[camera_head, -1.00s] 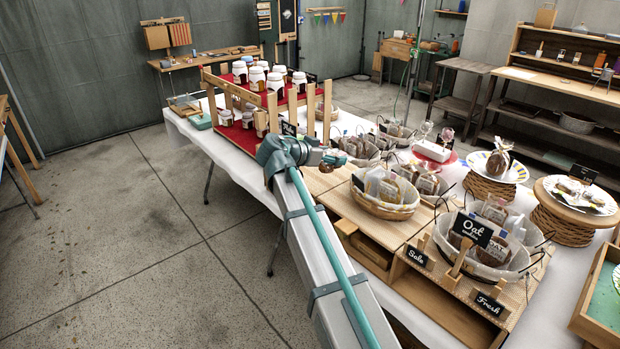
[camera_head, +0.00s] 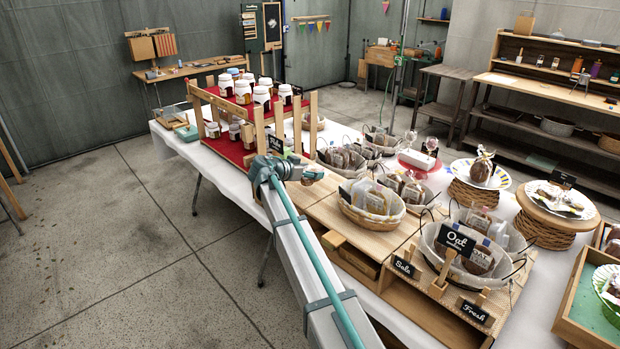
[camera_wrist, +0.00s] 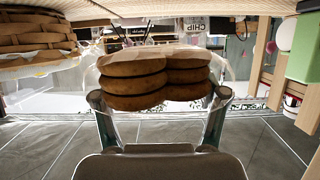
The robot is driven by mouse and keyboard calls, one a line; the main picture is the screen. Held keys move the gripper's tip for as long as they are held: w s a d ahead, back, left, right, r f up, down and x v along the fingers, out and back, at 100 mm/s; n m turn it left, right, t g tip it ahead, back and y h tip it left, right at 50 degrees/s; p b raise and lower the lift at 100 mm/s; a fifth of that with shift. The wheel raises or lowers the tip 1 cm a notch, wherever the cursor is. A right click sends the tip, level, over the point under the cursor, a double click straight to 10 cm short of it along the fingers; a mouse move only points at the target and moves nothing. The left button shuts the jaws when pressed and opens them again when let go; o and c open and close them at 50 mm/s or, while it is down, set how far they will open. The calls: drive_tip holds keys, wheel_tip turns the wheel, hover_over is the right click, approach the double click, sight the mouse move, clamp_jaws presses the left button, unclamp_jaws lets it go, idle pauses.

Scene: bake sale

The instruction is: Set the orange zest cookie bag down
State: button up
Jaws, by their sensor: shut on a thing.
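My gripper (camera_wrist: 159,96) is shut on a clear bag of round brown cookies (camera_wrist: 140,72) in the wrist view. The cookies sit in two stacks between the fingers. No label on this bag is readable, so I cannot tell its flavour. In the head view my gripper's end is small, near the wooden board (camera_head: 335,200) on the table; the gap below it cannot be judged. A lined wicker basket (camera_head: 367,221) of bagged goods stands right of my arm. A larger basket (camera_head: 476,281) with an "Oat" sign (camera_head: 456,241) is nearer.
A red-lined wooden rack (camera_head: 236,152) with several jars stands left of my gripper. More baskets (camera_head: 343,170) stand behind it. Cake stands (camera_head: 556,209) are at the right. "Sale" (camera_head: 404,267) and "Fresh" (camera_head: 475,311) signs line the front. Bare board shows between my gripper and the wicker basket.

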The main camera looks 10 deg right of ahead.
sight(310, 187)
drive_tip(key=shift+w+f, duration=0.6)
drive_tip(key=shift+f, duration=0.05)
drive_tip(key=shift+w+f, duration=0.2)
drive_tip(key=shift+f, duration=1.4)
drive_tip(key=shift+f+b, duration=0.15)
drive_tip(key=shift+b, duration=0.2)
drive_tip(key=o, duration=0.8)
drive_tip(key=shift+p, duration=0.7)
drive_tip(key=shift+s+a, duration=0.2)
drive_tip(key=shift+a, duration=0.1)
drive_tip(key=b+v, duration=0.2)
drive_tip(key=v, duration=0.7)
drive_tip(key=shift+s+a+b, duration=0.25)
drive_tip(key=shift+s+b, duration=0.05)
drive_tip(key=shift+b, duration=0.1)
drive_tip(key=shift+o, duration=0.2)
drive_tip(key=shift+v, duration=0.85)
